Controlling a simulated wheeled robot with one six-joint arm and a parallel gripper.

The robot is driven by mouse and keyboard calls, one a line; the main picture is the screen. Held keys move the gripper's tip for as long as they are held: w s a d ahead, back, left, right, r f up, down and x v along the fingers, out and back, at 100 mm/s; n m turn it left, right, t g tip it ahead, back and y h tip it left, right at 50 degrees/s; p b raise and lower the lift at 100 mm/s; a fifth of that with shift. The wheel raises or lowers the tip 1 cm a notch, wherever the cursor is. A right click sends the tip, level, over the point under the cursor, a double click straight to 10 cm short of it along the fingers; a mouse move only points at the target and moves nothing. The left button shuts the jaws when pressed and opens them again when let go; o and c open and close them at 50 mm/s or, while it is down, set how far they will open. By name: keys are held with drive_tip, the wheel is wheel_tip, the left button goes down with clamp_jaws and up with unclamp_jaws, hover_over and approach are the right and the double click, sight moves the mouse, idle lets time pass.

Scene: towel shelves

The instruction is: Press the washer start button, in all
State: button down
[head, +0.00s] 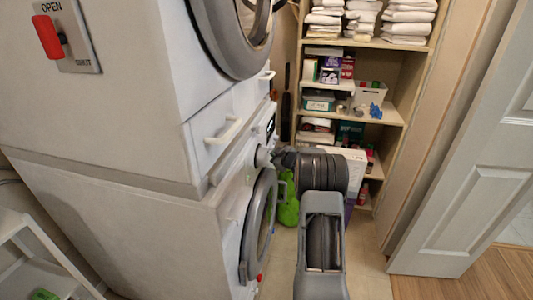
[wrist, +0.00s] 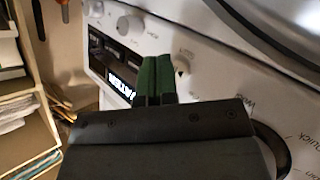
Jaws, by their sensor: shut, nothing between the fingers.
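The washer (head: 232,235) is the lower machine of a white stack, with a round grey door. Its control panel fills much of the wrist view, with a dark display (wrist: 121,90), white knobs (wrist: 130,24) and a small pale round control (wrist: 182,68) with lettering beside it. I cannot tell which control is the start button. My gripper's green fingers (wrist: 157,80) are shut and empty, in front of the panel between the display and the small control. I cannot tell whether they touch it. In the head view my gripper (head: 284,158) is beside the panel, partly hidden by my arm.
Above the washer is a second machine with a round door (head: 235,35). Shelves (head: 393,116) with towels and boxes stand behind my arm. A green bag (head: 288,208) is beside the washer. A white door (head: 465,150) stands open at the right, with clear floor before it.

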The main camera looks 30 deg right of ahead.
drive_tip(key=shift+w+a, duration=0.15)
idle(0.7)
drive_tip(key=shift+w+a, duration=0.2)
